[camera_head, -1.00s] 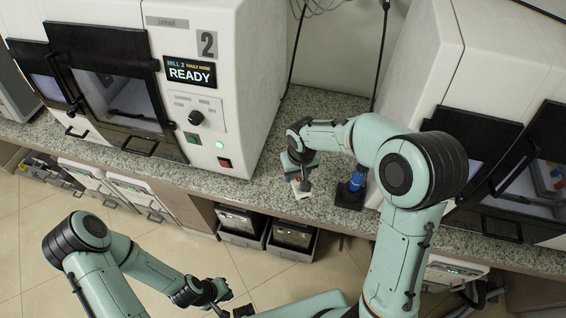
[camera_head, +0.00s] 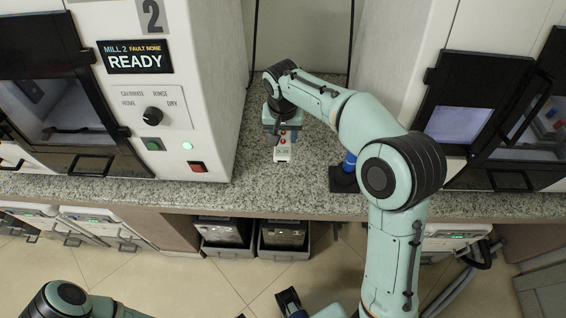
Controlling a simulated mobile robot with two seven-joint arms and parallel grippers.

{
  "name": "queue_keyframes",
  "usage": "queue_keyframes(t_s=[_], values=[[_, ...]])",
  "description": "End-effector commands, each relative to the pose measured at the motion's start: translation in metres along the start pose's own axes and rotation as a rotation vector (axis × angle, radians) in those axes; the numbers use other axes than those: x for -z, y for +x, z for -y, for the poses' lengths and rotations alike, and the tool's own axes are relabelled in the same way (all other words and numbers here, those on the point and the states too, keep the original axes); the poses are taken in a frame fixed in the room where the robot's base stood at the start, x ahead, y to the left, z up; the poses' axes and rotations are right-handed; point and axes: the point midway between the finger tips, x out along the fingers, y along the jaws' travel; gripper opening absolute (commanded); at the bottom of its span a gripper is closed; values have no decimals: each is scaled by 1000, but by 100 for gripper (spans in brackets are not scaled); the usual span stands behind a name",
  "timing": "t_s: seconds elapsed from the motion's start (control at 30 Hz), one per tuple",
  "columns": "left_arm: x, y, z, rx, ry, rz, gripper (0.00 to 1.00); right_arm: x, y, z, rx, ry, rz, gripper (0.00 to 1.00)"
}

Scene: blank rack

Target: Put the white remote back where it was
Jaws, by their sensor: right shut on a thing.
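The white remote (camera_head: 283,152) shows in the head view over the granite counter, between the mill marked 2 and the blue-and-black item. It has a small display and a red button near its upper end. My right gripper (camera_head: 283,129) reaches down from above and is shut on the remote's upper end. The arm and gripper hide part of that end. I cannot tell whether the remote's lower end touches the counter.
Mill 2 (camera_head: 162,100) stands left of the remote; another white machine (camera_head: 397,60) stands on the right. A blue bottle-like item on a black base (camera_head: 343,182) is close to the remote's right. The counter's front edge (camera_head: 270,207) runs below, with bins (camera_head: 283,237) under it.

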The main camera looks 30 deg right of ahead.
Motion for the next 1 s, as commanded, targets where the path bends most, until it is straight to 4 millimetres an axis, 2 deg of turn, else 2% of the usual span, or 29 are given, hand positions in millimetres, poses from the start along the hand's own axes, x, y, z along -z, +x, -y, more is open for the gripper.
queue_keyframes(t_s=[0.03, 0.2, 0.47, 0.7, 0.8, 1.0], values=[[0, 4, 2, 1, -1, 1, 0, -3, 17, -1, -3, -1, 4, 10], [0, 8, 3, 1, -1, 3, 0, -7, 52, 0, -2, 0, 2, 10], [-1, 10, 4, 1, -2, 4, 0, -9, 75, 0, -1, -1, 1, 10], [-1, 15, 6, 2, -2, 5, 0, -15, 116, 0, -2, -2, 2, 10], [-1, 15, 6, 2, -2, 5, 0, -15, 123, 0, -1, -1, 0, 10], [-1, 15, 6, 2, -2, 5, 0, -15, 123, 0, 1, -1, -1, 10]])
